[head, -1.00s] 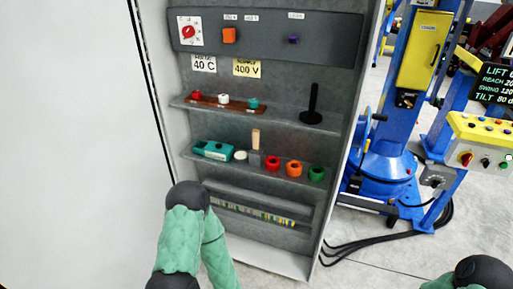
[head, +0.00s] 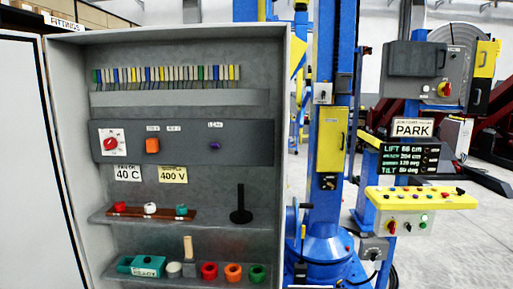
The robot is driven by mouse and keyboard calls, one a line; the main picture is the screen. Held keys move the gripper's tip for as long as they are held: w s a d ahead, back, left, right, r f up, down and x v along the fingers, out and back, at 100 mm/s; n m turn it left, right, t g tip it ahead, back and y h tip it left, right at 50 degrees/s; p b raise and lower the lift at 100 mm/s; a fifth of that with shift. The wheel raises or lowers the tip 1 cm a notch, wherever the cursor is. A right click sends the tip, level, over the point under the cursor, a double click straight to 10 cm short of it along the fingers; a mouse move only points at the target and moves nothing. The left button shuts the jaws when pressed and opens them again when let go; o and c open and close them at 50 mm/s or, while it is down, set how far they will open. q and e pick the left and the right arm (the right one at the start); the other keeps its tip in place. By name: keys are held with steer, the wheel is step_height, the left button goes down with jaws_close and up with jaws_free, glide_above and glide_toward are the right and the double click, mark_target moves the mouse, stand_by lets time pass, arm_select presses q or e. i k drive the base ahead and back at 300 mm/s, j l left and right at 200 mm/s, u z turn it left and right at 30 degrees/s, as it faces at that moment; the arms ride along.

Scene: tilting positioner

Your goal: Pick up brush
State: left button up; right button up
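The brush (head: 188,248) stands upright on the lower shelf of the open grey cabinet in the head view. Its pale wooden handle points up and its darker, wider end is at the bottom. A round whitish item (head: 174,270) is just left of it and a red ring (head: 209,271) is to its right. Neither of my grippers is in the head view.
A teal box (head: 140,266) sits left on the same shelf; orange (head: 233,273) and green (head: 257,274) rings stand right. Above are a shelf with a black stand (head: 241,206) and a wooden rack (head: 153,211). The cabinet door (head: 30,170) is open at left.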

mark_target(189, 258)
steer(key=i+l+u, duration=0.8)
steer(key=l, duration=0.35)
